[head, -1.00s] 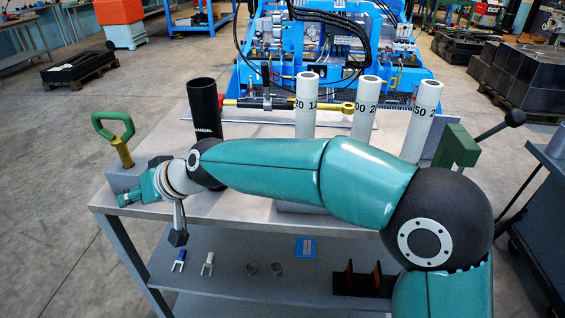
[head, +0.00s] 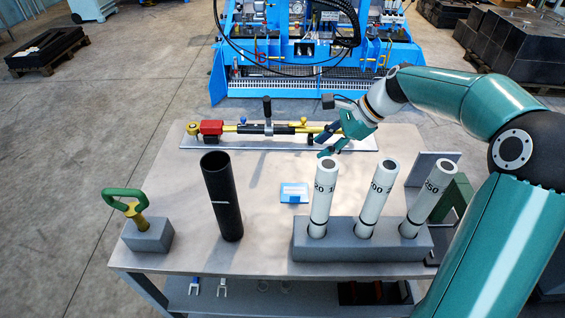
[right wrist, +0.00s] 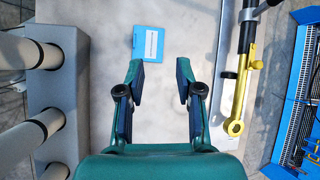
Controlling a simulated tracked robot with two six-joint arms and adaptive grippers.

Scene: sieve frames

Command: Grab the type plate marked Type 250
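A small blue and white plate (head: 293,193) lies flat on the table between the black tube and the grey block; its lettering is too small to read. It also shows in the right wrist view (right wrist: 148,44), just beyond my fingertips. My right gripper (head: 322,142) is behind and to the right of the plate in the head view, apart from it. In the right wrist view my right gripper (right wrist: 160,70) is open, with nothing between its fingers. My left gripper is not in view.
Several white tubes (head: 374,192) stand tilted in a grey block (head: 345,245) right of the plate. A black tube (head: 223,195) stands to its left. A green handle (head: 124,203) stands at far left. A yellow and black rod (head: 267,128) lies behind.

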